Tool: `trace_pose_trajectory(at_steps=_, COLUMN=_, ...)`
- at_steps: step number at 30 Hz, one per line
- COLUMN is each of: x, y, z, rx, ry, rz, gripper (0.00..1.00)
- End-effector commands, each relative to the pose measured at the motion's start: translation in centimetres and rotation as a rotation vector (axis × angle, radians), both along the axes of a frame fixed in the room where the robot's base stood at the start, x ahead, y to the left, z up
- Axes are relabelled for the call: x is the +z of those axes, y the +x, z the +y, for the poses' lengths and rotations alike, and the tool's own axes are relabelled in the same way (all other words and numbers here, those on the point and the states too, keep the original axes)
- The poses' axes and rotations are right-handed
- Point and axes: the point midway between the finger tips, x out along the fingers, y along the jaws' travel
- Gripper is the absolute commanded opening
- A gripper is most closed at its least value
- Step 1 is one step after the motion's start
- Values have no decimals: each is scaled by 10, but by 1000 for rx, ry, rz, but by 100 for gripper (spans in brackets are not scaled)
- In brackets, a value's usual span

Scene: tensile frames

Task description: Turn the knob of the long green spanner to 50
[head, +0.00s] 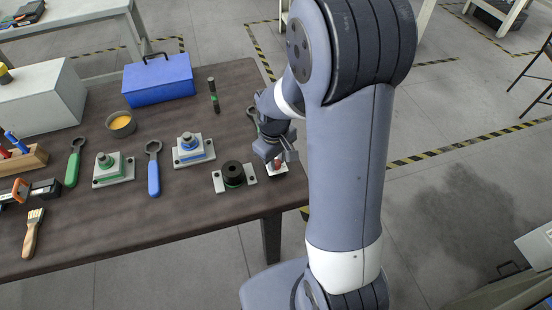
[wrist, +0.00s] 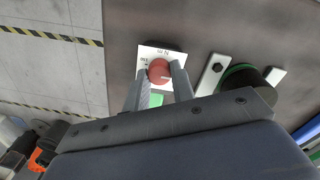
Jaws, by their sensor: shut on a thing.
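A red round knob (wrist: 158,69) sits on a small white plate (wrist: 150,51) with dark scale marks too small to read surely. A pale line on the knob points roughly right in the wrist view. A green patch (wrist: 156,99) shows between the fingers. My gripper (wrist: 160,73) is shut on the knob, one finger on each side. In the head view, my gripper (head: 277,159) is low over the white plate (head: 279,171) at the table's right edge. A green ring spanner (head: 74,164) lies far left; I cannot tell how it relates to the knob.
A grey block with a black round part (head: 233,173) stands close left of the plate. A blue spanner (head: 153,168), two fixtures, a dark green-banded rod (head: 213,95) and a blue toolbox (head: 158,80) are farther left. A dark ring tool is partly hidden behind my gripper. Floor lies right.

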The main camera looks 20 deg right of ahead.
Motion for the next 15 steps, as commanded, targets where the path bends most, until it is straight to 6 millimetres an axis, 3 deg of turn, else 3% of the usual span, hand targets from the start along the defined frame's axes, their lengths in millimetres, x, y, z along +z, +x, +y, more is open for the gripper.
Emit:
trace_pose_trajectory(at_steps=11, x=0, y=0, z=0, rx=4, ry=0, rz=-1, gripper=1)
trace_pose_trajectory(at_steps=12, x=0, y=0, z=0, rx=4, ry=0, rz=-1, gripper=25)
trace_pose_trajectory(at_steps=15, x=0, y=0, z=0, rx=4, ry=0, rz=-1, gripper=34)
